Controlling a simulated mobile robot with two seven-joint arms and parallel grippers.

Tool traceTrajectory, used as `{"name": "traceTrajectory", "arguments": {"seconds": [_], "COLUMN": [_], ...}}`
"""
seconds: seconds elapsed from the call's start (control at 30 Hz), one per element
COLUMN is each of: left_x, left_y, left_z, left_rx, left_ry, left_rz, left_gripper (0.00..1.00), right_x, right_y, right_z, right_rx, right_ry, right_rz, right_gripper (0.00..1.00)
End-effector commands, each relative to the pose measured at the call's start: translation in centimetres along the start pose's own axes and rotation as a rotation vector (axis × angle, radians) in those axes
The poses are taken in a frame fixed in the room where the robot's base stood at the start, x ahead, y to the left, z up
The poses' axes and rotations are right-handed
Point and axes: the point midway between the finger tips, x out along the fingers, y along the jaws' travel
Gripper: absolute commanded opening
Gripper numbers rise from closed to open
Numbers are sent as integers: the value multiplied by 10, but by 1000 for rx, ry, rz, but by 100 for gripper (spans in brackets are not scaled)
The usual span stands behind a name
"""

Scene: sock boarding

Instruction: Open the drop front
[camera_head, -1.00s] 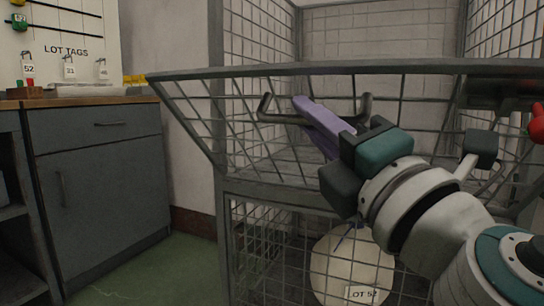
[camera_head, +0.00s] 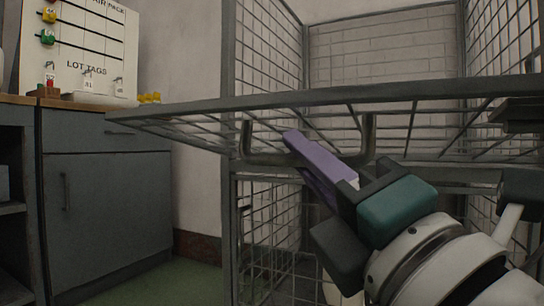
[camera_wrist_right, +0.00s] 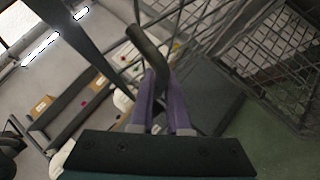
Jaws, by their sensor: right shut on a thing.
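The drop front (camera_head: 420,97) is the wire-mesh panel on the front of the grey cage. It leans out toward me, tilted close to flat, with its near rail running across the head view. Its dark U-shaped handle (camera_head: 265,158) hangs at the rail. My right gripper (camera_head: 308,150), with purple fingers, is shut on the handle. In the right wrist view the handle (camera_wrist_right: 148,48) runs between the purple fingers (camera_wrist_right: 162,95). The exact contact is partly hidden by the fingers. My left gripper is not in view.
The cage's mesh side wall (camera_head: 265,60) and back wall (camera_head: 385,60) stand behind the panel. A grey cabinet (camera_head: 105,200) with a wooden top is at the left, below a lot-tags board (camera_head: 85,50). Green floor (camera_head: 160,285) lies between cabinet and cage.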

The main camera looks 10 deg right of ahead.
Motion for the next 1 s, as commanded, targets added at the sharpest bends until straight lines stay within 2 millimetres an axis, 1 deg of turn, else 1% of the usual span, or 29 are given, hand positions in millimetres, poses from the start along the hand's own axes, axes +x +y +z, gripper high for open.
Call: {"name": "traceTrajectory", "arguments": {"seconds": [0.03,0.2,0.3,0.5,0.87,0.9,1.0], "left_x": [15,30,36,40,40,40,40], "left_y": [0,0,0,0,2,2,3], "left_z": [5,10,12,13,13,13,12], "left_rx": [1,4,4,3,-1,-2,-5], "left_ry": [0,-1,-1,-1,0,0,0], "left_rz": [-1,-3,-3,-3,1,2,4], "left_gripper": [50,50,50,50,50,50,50], "right_x": [-6,-13,-15,-17,-17,-17,-17], "right_y": [-10,-23,-28,-32,-32,-32,-32], "right_z": [-7,-14,-16,-18,-18,-18,-18], "right_rx": [1,1,1,2,2,2,2], "right_ry": [1,3,4,4,5,5,4], "right_rz": [6,7,7,7,7,7,7], "right_gripper": [0,0,0,0,0,16,27]}}
